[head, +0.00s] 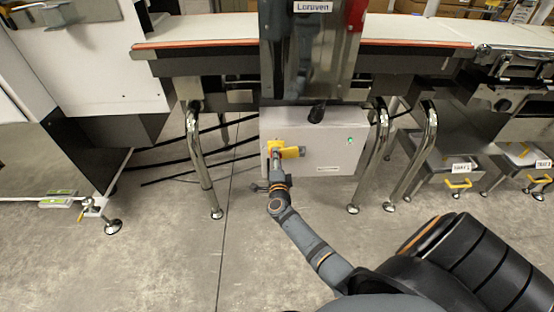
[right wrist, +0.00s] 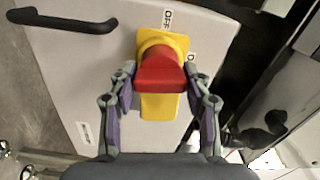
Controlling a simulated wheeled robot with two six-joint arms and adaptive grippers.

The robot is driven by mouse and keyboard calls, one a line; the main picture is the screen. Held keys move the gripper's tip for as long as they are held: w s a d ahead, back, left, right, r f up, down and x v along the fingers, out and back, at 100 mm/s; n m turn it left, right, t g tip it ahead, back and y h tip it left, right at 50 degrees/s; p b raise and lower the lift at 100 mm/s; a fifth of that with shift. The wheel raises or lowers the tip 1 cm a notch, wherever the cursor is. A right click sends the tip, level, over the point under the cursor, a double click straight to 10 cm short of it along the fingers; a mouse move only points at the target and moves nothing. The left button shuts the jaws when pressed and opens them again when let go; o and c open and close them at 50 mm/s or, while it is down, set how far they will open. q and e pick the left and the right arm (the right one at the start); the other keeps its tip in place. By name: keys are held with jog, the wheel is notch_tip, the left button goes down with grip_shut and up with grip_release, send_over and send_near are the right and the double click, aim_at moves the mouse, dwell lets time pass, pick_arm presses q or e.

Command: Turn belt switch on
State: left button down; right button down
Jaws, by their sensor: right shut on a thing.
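The belt switch shows in the head view as a yellow plate (head: 292,153) on the front of a pale grey box (head: 330,140) under the belt. In the right wrist view it has a red handle (right wrist: 160,75) on a yellow base (right wrist: 158,108). A label reading OFF (right wrist: 167,18) is beside the base, and a second small label at its right is hard to read. My right gripper (head: 275,152) is at the switch, its fingers (right wrist: 159,88) shut on the red handle from both sides. My left gripper is out of view.
The white belt (head: 200,28) runs above the box. Bent metal legs (head: 200,160) stand on both sides of it. Black cables (head: 170,165) lie at the left. Low stands with yellow handles (head: 458,184) are at the right. The floor in front is clear.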

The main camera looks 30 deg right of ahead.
jog(key=shift+m, duration=0.9)
jog(key=c, duration=0.6)
grip_release()
jog(key=v, duration=1.2)
